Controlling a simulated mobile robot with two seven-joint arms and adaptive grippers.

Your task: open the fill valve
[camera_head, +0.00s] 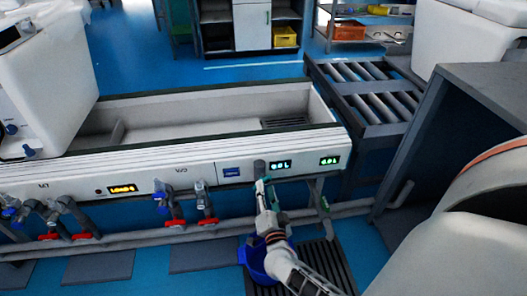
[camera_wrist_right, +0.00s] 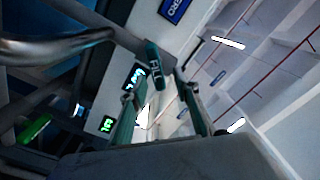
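The fill valve's teal handle (camera_wrist_right: 154,66), with lettering that seems to read FILL, hangs below the front panel in the right wrist view. In the head view the grey valve body (camera_head: 259,168) shows beside a green display; its handle is mostly hidden by my gripper. My right gripper (camera_head: 263,184) is right below it. In the right wrist view the gripper (camera_wrist_right: 155,90) has its two teal fingers apart, one on each side of the handle's lower end. I cannot tell whether either finger touches it. My left gripper is not in view.
The long white trough (camera_head: 190,128) stands above the panel. Red-handled valves (camera_head: 207,221) hang to the left. A blue bucket (camera_head: 257,262) stands below my right arm.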

